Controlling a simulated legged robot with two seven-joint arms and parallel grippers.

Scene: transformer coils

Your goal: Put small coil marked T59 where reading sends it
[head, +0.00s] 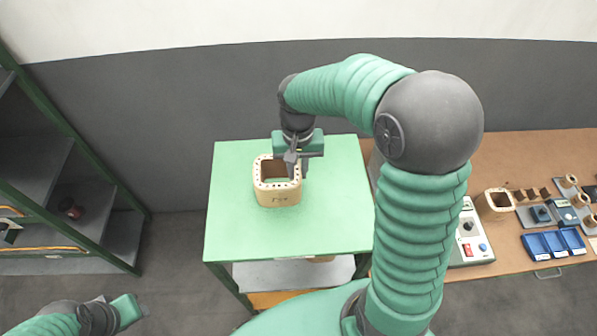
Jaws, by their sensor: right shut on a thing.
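A tan, hollow, rounded-square coil (279,197) stands upright on the green table top (235,228), with a dark marking on its front that is too small to read. My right gripper (297,172) reaches down from above and is shut on the coil's right-hand wall. Whether this coil is T59 cannot be told. My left gripper (128,310) is at the lower left, over the floor and away from the table; its fingers are not clear.
A wooden bench (540,150) at the right holds another tan coil (495,203), small spools (570,181), blue bins (553,244) and a white control box (470,240). A green-framed shelf rack (95,222) stands at the left. The green top around the coil is clear.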

